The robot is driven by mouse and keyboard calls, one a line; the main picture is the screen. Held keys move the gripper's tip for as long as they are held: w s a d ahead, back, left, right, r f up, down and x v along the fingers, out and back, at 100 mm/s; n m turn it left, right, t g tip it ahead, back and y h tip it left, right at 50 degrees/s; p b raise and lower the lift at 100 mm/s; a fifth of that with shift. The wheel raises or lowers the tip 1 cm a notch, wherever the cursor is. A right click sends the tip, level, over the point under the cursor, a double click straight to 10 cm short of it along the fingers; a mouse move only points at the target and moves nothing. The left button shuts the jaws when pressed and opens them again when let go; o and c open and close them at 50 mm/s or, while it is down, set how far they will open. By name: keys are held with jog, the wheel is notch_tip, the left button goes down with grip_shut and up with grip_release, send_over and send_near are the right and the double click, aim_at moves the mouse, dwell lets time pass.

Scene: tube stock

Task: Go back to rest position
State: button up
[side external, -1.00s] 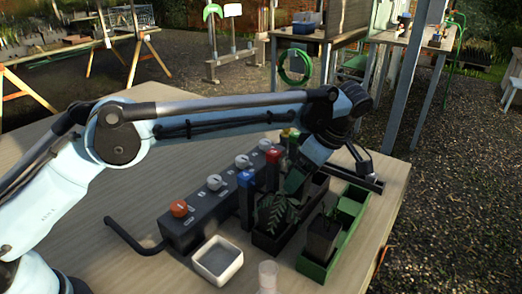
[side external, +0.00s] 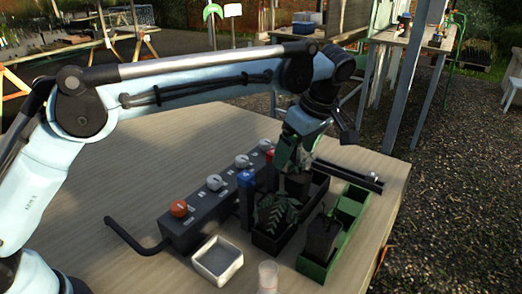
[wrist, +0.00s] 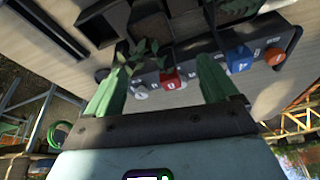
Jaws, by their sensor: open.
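My gripper (side external: 292,152) is above the far part of the black tray (side external: 276,247) in the side view, pointing down. Its two green fingers stand wide apart in the wrist view (wrist: 158,82), with nothing gripped between them. A dark square pot (side external: 297,186) stands in the black tray just below the fingers. A leafy plant (side external: 277,212) is in the tray's nearer part. Another dark pot (side external: 322,238) with a small plant stands in the green tray (side external: 314,268).
A grey control box (side external: 203,212) with several knobs and coloured blocks runs left of the trays. A white square dish (side external: 217,260) and a clear cup (side external: 268,277) are in front. A dark rail (side external: 348,173) lies behind.

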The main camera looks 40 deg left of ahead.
jog(key=s+a+r+m+t+h, duration=0.3)
jog(key=s+a+r+m, duration=0.2)
jog(key=s+a+m, duration=0.45)
jog(key=s+a+f+m+t, duration=0.1)
jog(key=s+a+f+m, duration=0.1)
jog(key=s, duration=0.1)
jog(key=s+a+f+m+t, duration=0.1)
jog(key=s+a+f+m, duration=0.1)
jog(key=s+a, duration=0.1)
jog(key=s+a+f+m+t, duration=0.1)
jog(key=s+a+f+m, duration=0.1)
jog(key=s+a+f, duration=0.1)
jog(key=shift+s+a+t+h, duration=0.1)
jog(key=shift+s+t+h, duration=0.2)
jog(key=shift+s, duration=0.4)
